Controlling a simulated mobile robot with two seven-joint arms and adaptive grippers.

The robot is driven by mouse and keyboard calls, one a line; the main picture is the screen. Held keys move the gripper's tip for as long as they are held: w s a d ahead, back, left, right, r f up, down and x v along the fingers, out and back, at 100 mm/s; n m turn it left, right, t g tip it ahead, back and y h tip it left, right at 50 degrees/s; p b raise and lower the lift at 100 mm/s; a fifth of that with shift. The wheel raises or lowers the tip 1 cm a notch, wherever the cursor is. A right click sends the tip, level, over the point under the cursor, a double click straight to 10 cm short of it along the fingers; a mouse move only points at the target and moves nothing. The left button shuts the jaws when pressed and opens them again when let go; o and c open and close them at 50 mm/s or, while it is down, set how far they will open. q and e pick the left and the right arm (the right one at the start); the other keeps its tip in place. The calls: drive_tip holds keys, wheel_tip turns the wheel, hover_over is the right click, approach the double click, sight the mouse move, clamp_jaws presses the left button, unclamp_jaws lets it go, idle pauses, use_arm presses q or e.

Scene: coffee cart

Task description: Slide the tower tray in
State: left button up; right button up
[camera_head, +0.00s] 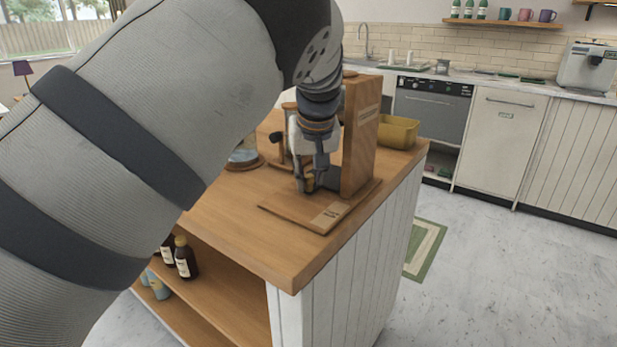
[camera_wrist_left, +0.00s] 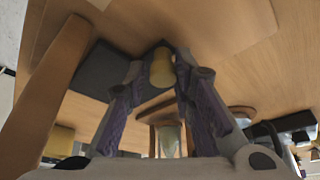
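The wooden coffee tower (camera_head: 362,130) stands upright on its wooden base board (camera_head: 291,207) on the cart. A dark flat tray (camera_head: 332,178) shows low at the tower's near side, partly hidden by my gripper. It also shows in the left wrist view as a dark slab (camera_wrist_left: 92,72). A yellowish knob (camera_wrist_left: 162,68) sits at its corner. My left gripper (camera_head: 309,184) points down in front of the tower, just above the board. Its fingertips (camera_wrist_left: 160,72) close around the knob, with little gap seen. My right gripper is not in view.
The wooden cart top (camera_head: 240,215) is clear at the front left. A yellow container (camera_head: 398,132) stands behind the tower. A glass vessel (camera_head: 243,157) stands at the left. Dark bottles (camera_head: 185,258) stand on the lower shelf.

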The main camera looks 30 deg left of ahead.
use_arm(q)
drive_tip(key=shift+o, duration=0.6)
drive_tip(key=shift+w, duration=0.1)
drive_tip(key=v, duration=1.2)
